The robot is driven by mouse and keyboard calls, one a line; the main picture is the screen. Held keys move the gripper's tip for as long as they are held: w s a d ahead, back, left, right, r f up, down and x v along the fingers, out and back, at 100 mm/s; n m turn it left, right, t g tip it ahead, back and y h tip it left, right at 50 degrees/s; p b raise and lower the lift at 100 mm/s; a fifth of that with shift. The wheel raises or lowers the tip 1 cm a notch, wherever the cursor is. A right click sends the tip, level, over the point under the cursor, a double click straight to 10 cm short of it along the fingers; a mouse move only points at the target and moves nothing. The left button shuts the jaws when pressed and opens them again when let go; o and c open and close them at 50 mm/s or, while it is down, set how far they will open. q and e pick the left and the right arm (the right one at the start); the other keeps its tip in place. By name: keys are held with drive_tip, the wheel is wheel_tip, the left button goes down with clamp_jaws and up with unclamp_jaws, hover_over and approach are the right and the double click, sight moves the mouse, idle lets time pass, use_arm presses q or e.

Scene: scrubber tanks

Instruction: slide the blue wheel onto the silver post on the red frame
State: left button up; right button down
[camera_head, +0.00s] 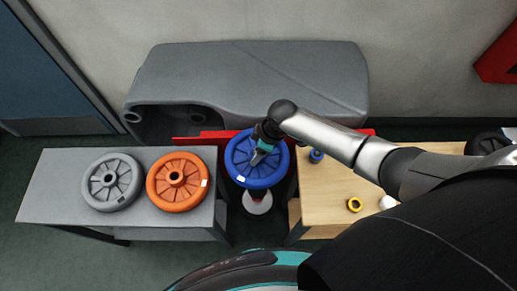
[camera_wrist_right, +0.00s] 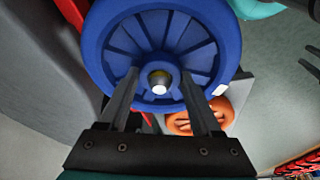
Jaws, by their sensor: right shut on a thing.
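The blue wheel (camera_head: 240,163) is between the two tables, in front of the red frame (camera_head: 196,140). My right gripper (camera_head: 264,150) reaches down to its middle. In the right wrist view, my right gripper's two fingers (camera_wrist_right: 158,92) are shut on the hub of the blue wheel (camera_wrist_right: 110,40). A round silver end (camera_wrist_right: 159,82), apparently the silver post, shows in the hub's centre hole. How far the wheel sits along the post cannot be told. The wheel hides the post in the head view. My left gripper is not in view.
A grey wheel (camera_head: 110,182) and an orange wheel (camera_head: 178,177) lie on the grey table (camera_head: 50,190). A grey tank housing (camera_head: 240,85) stands behind.

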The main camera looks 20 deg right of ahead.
drive_tip(key=shift+w+f, duration=0.1)
idle(0.7)
drive_tip(key=shift+c, duration=1.9)
unclamp_jaws()
drive_tip(key=o, duration=0.4)
drive_tip(key=shift+s+f, duration=0.15)
drive_tip(key=shift+s, duration=0.05)
drive_tip(key=shift+w+r, duration=0.1)
drive_tip(key=shift+r, duration=0.2)
drive_tip(key=shift+r+p, duration=1.3)
drive_tip(key=shift+p, duration=0.4)
